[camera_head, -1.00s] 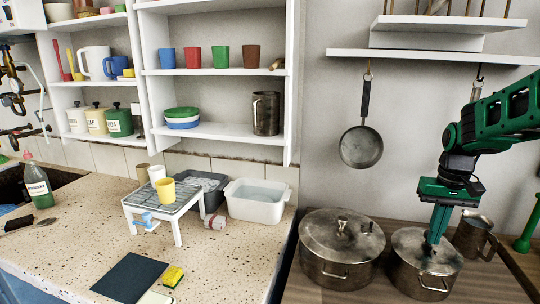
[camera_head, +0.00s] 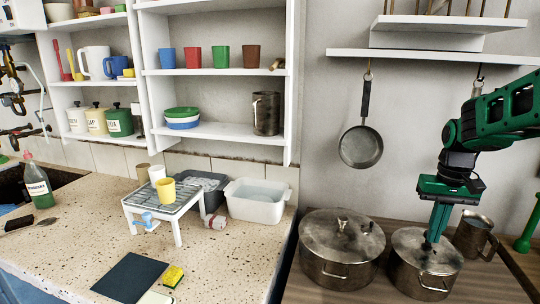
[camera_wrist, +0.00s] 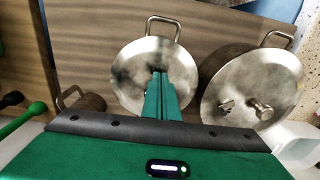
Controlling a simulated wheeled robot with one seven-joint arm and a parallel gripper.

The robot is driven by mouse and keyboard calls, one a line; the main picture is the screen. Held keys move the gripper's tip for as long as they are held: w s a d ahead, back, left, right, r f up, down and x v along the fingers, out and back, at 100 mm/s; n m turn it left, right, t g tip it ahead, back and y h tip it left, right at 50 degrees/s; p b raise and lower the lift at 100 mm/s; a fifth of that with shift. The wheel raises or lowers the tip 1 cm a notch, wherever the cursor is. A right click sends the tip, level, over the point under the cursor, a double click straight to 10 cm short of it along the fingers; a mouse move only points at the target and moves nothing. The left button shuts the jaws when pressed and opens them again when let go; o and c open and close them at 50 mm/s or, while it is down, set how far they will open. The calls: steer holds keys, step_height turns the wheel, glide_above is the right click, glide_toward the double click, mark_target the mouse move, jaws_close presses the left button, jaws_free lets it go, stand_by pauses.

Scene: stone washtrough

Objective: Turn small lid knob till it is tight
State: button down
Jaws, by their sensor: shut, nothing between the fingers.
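The smaller steel pot (camera_head: 420,281) stands at the right, with a flat round lid (camera_head: 410,246) on it. My gripper (camera_head: 432,240) points down over the middle of this lid, with its green fingers close together. In the wrist view, the fingertips (camera_wrist: 158,76) are over the centre of the same lid (camera_wrist: 130,72). The small lid knob is hidden by the fingers, so I cannot tell whether they touch it.
A larger lidded pot (camera_head: 318,272) with a knob (camera_head: 342,224) stands close on the left. A steel jug (camera_head: 472,238) stands close behind on the right. A pan (camera_head: 361,147) hangs on the wall behind.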

steer(key=shift+r, duration=2.55)
steer(key=shift+w+d+f+m, duration=0.1)
steer(key=shift+d+f+m, duration=0.05)
steer(key=shift+f+m, duration=1.35)
steer(key=shift+d+f+m, duration=0.15)
steer(key=shift+f+m, duration=1.3)
steer(key=shift+m, duration=0.05)
steer(key=shift+w+f, duration=0.1)
steer(key=shift+f, duration=0.05)
steer(key=shift+w+d, duration=0.2)
steer(key=shift+w, duration=0.35)
steer(key=shift+w+a, duration=0.5)
